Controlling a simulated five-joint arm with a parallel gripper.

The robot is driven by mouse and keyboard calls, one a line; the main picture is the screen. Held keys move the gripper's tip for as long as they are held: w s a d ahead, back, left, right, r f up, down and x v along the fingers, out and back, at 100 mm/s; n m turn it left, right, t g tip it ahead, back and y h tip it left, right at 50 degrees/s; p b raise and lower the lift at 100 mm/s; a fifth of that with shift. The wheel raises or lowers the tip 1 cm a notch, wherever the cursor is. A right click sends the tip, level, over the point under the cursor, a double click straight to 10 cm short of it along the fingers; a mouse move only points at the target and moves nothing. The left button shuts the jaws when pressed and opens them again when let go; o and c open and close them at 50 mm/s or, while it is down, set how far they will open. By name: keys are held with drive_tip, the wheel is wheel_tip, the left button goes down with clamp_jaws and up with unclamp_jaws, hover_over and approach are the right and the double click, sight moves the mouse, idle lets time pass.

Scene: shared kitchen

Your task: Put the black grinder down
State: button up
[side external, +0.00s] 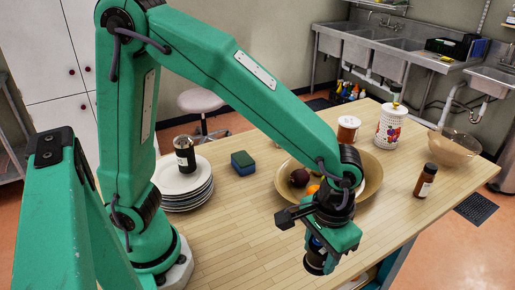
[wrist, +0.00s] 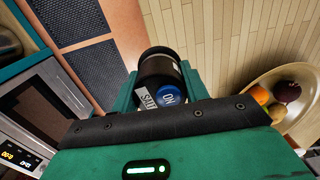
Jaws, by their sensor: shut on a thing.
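My gripper (side external: 328,244) hangs low at the near side of the wooden table, in front of the wide bowl. It is shut on a black grinder (side external: 315,264), whose dark end shows below the jaws. In the wrist view, the grinder (wrist: 155,63) sits between the green jaws (wrist: 160,90), with white and blue label parts showing. The wood and its edge lie behind it there. I cannot tell whether the grinder touches the table.
A bowl (side external: 372,186) of fruit stands behind my gripper. A plate stack (side external: 182,185) carries a dark jar (side external: 184,155). A sponge (side external: 243,163), brown bottle (side external: 425,181), red-brown jar (side external: 347,130), white canister (side external: 389,128) and glass bowl (side external: 453,147) stand around. A microwave (wrist: 35,115) shows left.

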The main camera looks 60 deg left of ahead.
drive_tip(key=shift+a, duration=0.1)
drive_tip(key=s+a+n, duration=0.7)
drive_tip(key=a, duration=0.2)
drive_tip(key=shift+s+a+r, duration=0.15)
drive_tip(key=shift+s+a, duration=0.2)
drive_tip(key=w+a+f, duration=0.2)
drive_tip(key=a, duration=0.1)
drive_tip(key=w+a+f, duration=0.2)
drive_tip(key=a, duration=0.1)
drive_tip(key=w+a+f, duration=0.3)
drive_tip(key=shift+a, duration=0.15)
idle(0.4)
drive_tip(key=shift+f, duration=2)
